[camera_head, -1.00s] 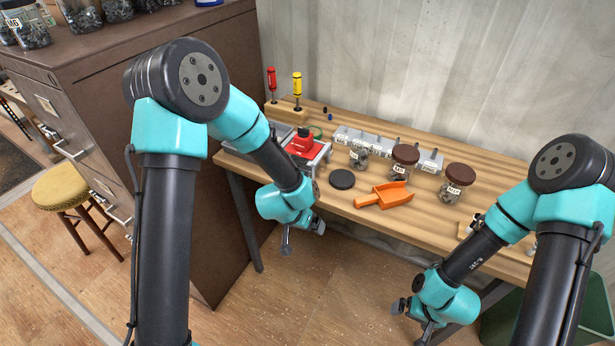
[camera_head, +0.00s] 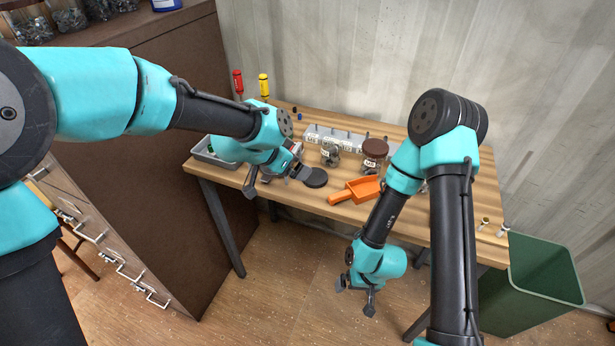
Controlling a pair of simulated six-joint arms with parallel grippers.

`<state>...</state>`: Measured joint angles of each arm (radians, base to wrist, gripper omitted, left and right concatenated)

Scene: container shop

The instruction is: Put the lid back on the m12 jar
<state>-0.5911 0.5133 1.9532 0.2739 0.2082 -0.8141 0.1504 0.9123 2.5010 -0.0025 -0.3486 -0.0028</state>
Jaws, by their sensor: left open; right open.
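An open clear jar (camera_head: 330,153) with dark contents and a white label stands on the workbench; its label is too small to read. A dark round lid (camera_head: 315,178) lies flat on the bench in front of it, slightly left. My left gripper (camera_head: 277,182) is open and empty at the bench's front edge, just left of the lid, one finger close to it; I cannot tell whether they touch. My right gripper (camera_head: 355,298) is open and empty, in front of the bench and below its top.
A jar with a brown lid (camera_head: 374,150) stands right of the open jar. An orange scoop (camera_head: 362,189) lies near the front edge. A grey bin row (camera_head: 315,138) and screwdrivers (camera_head: 264,86) are behind. A green bin (camera_head: 541,285) stands at right.

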